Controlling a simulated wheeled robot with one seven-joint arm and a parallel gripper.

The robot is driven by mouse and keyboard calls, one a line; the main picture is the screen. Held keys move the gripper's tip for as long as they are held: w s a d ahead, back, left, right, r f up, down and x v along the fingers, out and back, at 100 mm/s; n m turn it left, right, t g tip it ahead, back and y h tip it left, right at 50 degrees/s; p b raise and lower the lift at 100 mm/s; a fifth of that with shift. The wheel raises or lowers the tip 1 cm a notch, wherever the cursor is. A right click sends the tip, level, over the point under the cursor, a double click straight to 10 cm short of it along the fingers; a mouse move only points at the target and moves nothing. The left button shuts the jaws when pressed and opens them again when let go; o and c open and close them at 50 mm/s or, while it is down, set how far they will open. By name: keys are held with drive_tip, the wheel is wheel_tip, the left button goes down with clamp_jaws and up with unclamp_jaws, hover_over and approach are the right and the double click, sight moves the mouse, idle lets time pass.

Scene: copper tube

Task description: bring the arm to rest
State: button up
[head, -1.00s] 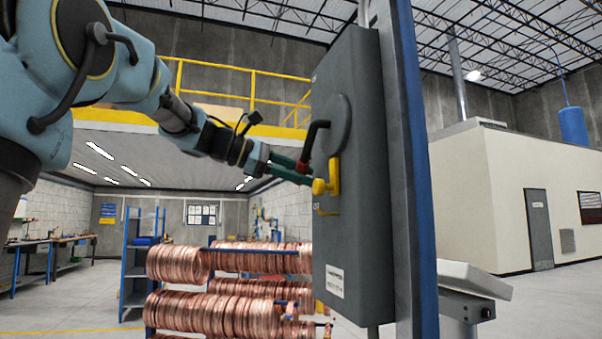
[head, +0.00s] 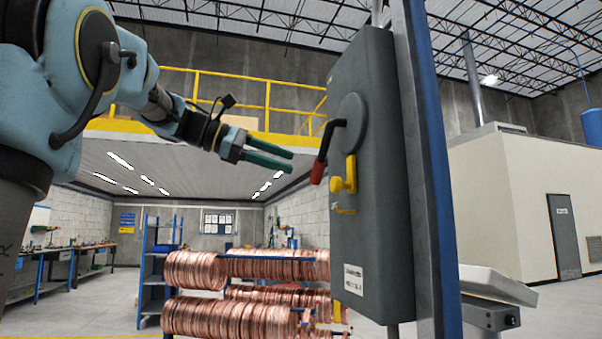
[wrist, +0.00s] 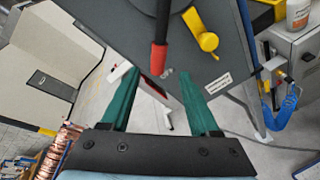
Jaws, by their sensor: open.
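My gripper (head: 292,159) is open and empty, its two green fingers apart, to the left of a grey switch box (head: 375,240) in the head view. The box has a black lever with a red grip (head: 318,172), which hangs down and leans left. A yellow latch (head: 345,184) sits below the lever's pivot. In the wrist view the fingers (wrist: 158,95) point toward the box, and the red grip (wrist: 159,59) shows beyond and between them, with a visible gap. The yellow latch (wrist: 200,32) is right of the lever there. My arm reaches in from the left of the head view.
The box is mounted on a blue and grey post (head: 437,200). A rack of copper coils (head: 230,315) stands below and behind my gripper. A light-coloured panel on a stand (head: 495,284) is right of the post. The air left of the box is free.

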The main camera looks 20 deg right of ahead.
drive_tip(key=shift+v, duration=0.95)
drive_tip(key=w+a+f+t+y, duration=0.1)
drive_tip(key=w+a+f+y, duration=0.15)
drive_tip(key=f, duration=0.75)
drive_tip(key=w+a+f+t+y, duration=0.15)
drive_tip(key=a+f, duration=0.25)
drive_tip(key=f, duration=0.6)
drive_tip(key=w+a+f+t+y, duration=0.1)
drive_tip(key=a+f+y, duration=0.2)
drive_tip(key=f, duration=0.7)
drive_tip(key=s+a+f+m+y, duration=0.3)
drive_tip(key=s+a+f, duration=0.3)
drive_tip(key=f, duration=0.5)
drive_tip(key=s+a+f+m+y, duration=0.4)
drive_tip(key=s+a+f+m, duration=0.1)
drive_tip(key=a+f, duration=0.5)
wheel_tip(320, 180, down, 2)
drive_tip(key=shift+s+a+f+m, duration=0.2)
drive_tip(key=shift+s+a+m, duration=0.2)
drive_tip(key=shift+s, duration=0.3)
drive_tip(key=shift+o, duration=0.3)
